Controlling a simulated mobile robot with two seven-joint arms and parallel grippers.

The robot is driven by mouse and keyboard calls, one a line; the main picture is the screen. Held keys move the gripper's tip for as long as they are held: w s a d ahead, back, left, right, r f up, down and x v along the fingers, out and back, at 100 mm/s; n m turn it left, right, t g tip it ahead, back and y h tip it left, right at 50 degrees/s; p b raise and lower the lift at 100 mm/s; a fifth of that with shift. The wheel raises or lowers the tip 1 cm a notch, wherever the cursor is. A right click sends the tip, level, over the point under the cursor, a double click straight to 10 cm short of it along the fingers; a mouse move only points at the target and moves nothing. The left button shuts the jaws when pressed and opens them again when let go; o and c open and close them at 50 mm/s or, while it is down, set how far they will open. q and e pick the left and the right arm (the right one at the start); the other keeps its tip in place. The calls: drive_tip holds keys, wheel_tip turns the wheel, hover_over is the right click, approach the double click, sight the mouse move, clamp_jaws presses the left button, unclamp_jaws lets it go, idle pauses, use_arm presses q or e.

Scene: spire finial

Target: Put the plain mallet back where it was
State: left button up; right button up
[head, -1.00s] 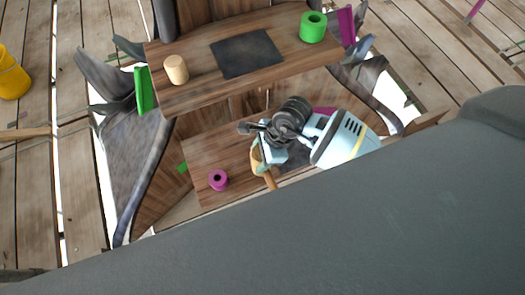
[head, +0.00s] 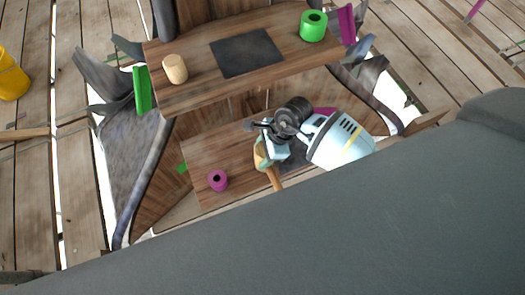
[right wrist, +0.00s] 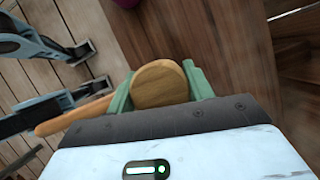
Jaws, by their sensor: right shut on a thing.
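The plain mallet has a tan wooden head and a handle (head: 273,177); in the right wrist view its round head (right wrist: 160,84) sits between green fingers and its handle points left. My right gripper (head: 262,153) is shut on the mallet head and holds it over the lower wooden shelf (head: 207,150). In the head view the fingers partly cover the mallet head. A dark patch on the lower shelf shows beside the gripper, partly hidden by it. I cannot tell whether the mallet touches the shelf. My left gripper cannot be made out.
A purple ring (head: 218,180) stands on the lower shelf, left of the mallet. The upper shelf (head: 205,89) holds a tan cylinder (head: 175,69), a dark square (head: 247,53) and a green ring (head: 313,26). Green (head: 143,90) and magenta (head: 347,25) strips stand at its ends.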

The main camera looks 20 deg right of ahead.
drive_tip(key=shift+f, duration=0.1)
drive_tip(key=o, duration=1.3)
drive_tip(key=shift+r, duration=0.35)
drive_tip(key=p+v, duration=0.1)
drive_tip(key=v, duration=1)
drive_tip(key=shift+d+r+p, duration=0.15)
drive_tip(key=shift+r+p, duration=0.1)
drive_tip(key=shift+p, duration=0.1)
